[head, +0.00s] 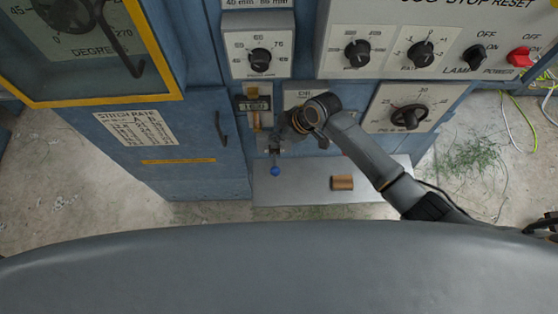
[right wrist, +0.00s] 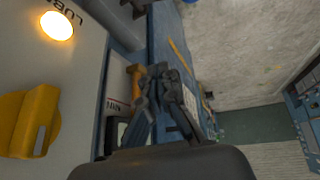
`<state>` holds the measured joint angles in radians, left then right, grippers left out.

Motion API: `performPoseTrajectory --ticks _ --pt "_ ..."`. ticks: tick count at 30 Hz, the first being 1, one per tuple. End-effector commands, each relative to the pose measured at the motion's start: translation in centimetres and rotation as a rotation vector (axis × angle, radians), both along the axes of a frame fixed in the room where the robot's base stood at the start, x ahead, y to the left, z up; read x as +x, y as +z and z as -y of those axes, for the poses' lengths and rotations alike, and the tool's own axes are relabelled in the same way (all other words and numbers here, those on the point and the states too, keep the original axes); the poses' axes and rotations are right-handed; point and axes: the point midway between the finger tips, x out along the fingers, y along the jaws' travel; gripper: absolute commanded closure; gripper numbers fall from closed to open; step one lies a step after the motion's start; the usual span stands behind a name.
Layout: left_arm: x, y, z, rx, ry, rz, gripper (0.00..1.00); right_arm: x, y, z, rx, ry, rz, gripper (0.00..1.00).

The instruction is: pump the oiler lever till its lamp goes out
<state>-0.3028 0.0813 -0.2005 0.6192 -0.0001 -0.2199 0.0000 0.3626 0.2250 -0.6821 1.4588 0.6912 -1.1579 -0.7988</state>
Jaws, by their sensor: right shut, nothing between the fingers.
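The oiler lever shows in the head view as a blue ball knob (head: 275,171) hanging below the panel, just over the grey shelf. The lamp (right wrist: 57,25) glows warm yellow-white on a pale plate marked "LUB", partly out of frame. My right gripper (head: 277,139) is in front of the panel, above the knob and apart from it. In the right wrist view its fingers (right wrist: 165,75) are together and empty. My left gripper is not in view.
A wooden block (head: 342,183) lies on the grey shelf (head: 310,192). A yellow part (right wrist: 35,120) sticks out near the lamp. A door handle (head: 221,128) is further left.

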Motion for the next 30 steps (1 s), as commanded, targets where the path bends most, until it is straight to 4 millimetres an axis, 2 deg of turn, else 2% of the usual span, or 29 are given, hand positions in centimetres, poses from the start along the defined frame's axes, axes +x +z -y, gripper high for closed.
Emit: performPoseTrajectory --ticks 3,14,20,30 --pt "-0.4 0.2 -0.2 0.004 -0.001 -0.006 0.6 0.0 0.8 -0.2 -0.001 0.025 0.005 1.0" --pt "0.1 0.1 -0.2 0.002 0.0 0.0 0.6 -0.1 0.6 -0.3 -0.001 0.026 0.006 1.0" --pt "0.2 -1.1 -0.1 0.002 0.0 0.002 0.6 -0.7 -1.1 -0.2 -0.002 0.025 0.004 1.0" --pt "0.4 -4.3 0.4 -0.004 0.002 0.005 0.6 -2.7 -5.4 -0.2 -0.001 0.024 0.006 1.0"
